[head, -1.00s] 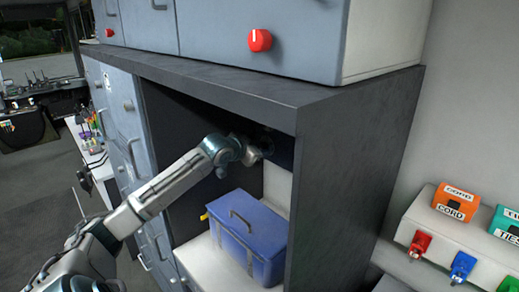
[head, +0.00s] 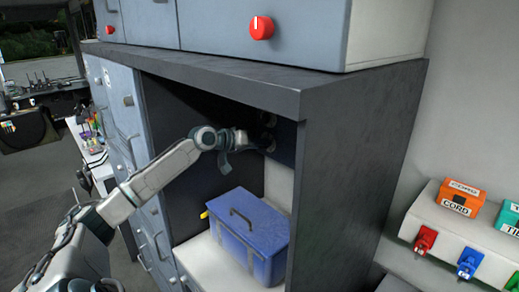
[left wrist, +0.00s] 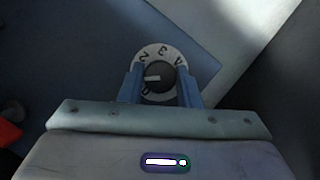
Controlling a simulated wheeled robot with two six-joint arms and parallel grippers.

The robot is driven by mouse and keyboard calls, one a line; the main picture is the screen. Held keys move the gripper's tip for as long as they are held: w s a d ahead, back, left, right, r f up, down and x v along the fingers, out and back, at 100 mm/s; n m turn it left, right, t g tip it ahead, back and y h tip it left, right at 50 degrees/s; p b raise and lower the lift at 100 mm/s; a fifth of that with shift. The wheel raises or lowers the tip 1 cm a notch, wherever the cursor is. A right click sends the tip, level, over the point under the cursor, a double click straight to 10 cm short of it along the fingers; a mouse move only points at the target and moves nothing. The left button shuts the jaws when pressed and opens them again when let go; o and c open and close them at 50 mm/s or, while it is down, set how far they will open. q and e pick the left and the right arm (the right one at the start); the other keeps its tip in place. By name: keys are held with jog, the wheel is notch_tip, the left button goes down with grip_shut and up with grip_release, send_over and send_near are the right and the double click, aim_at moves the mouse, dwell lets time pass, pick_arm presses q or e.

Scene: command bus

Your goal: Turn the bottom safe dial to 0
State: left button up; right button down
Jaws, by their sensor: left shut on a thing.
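My left gripper (head: 262,141) reaches into the upper part of the open cabinet bay, at a dark panel on its back wall. In the left wrist view its two blue fingers (left wrist: 160,84) are closed on the dark knob of the safe dial (left wrist: 159,76), one finger on each side. The dial has a pale ring with black numbers; 2, 3 and 4 are readable, and the lower part is hidden by the gripper. A white mark on the knob points left, just below the 2. Another dark knob (head: 267,118) shows above the gripper in the head view. My right gripper is not in view.
A blue toolbox (head: 250,235) stands on the bay floor below my arm. The cabinet's dark side wall (head: 350,180) and top edge (head: 220,85) frame the bay. A red knob (head: 261,27) sits on the cabinet above. Coloured boxes stand at right.

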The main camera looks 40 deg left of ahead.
pick_arm(q)
jog(key=n+h+b, duration=0.1)
jog(key=n+b, duration=0.1)
jog(key=b, duration=0.1)
jog(key=f+n+t+h+b, duration=0.1)
jog(key=n+h+b, duration=0.1)
jog(key=n+b, duration=0.1)
jog(key=shift+b, duration=0.7)
jog(key=shift+r+n+t+h+b, duration=0.1)
jog(key=shift+n+t+h+b, duration=0.25)
jog(key=shift+n+b, duration=0.9)
jog(key=o, duration=1)
jog(key=shift+r, duration=0.15)
jog(key=shift+c, duration=0.2)
